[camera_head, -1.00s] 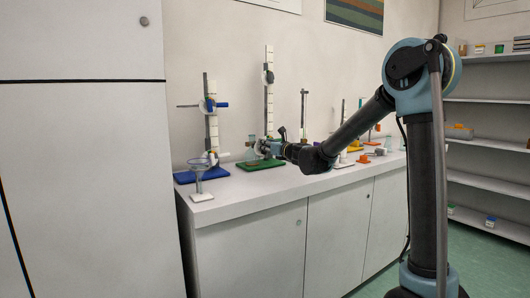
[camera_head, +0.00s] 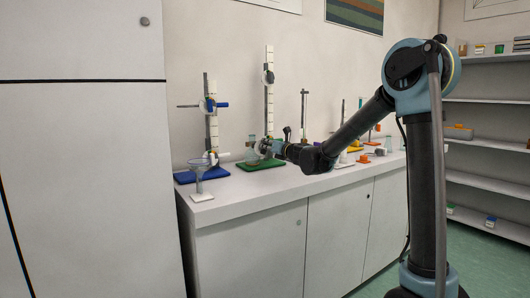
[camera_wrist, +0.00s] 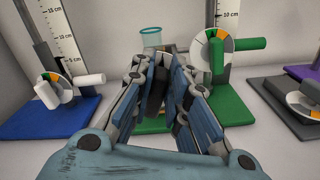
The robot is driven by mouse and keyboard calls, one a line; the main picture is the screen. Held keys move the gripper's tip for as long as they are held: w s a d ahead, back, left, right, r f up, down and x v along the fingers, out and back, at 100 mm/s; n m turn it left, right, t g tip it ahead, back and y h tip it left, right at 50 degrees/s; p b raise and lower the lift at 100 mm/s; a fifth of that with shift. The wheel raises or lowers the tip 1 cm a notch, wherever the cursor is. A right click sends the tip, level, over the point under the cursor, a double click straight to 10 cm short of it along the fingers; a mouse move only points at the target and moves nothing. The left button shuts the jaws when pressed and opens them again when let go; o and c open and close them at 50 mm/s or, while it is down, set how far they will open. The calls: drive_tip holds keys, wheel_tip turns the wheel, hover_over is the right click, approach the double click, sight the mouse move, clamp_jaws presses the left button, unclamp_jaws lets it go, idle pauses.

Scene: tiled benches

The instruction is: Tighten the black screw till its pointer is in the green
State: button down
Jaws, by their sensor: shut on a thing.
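My gripper (camera_wrist: 166,78) reaches over the green-based stand (camera_wrist: 234,104) in the wrist view. Its jaws are shut on a dark, block-like piece, which I take to be the black screw (camera_wrist: 157,92). The fingers cover much of it, and I cannot make out its pointer. A dial (camera_wrist: 212,44) with orange and green sectors and a green handle shows just right of the jaws, on the same stand. In the head view my gripper (camera_head: 268,147) is at the foot of the tall stand on the green base (camera_head: 262,164).
A blue-based stand (camera_wrist: 45,118) with a white-handled dial is at left, a grey-based one (camera_wrist: 290,110) at right. A glass vessel (camera_wrist: 151,38) stands behind the jaws. A funnel on a white stand (camera_head: 200,197) is near the bench's front left.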

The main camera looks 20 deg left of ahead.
drive_tip(key=shift+w+d+f+m, duration=0.1)
drive_tip(key=shift+w+d+m, duration=0.1)
drive_tip(key=shift+m, duration=0.9)
drive_tip(key=shift+w+d+f+m, duration=0.15)
drive_tip(key=shift+m, duration=1.15)
drive_tip(key=shift+m, duration=0.4)
drive_tip(key=c, duration=1.5)
unclamp_jaws()
drive_tip(key=shift+w+f, duration=0.1)
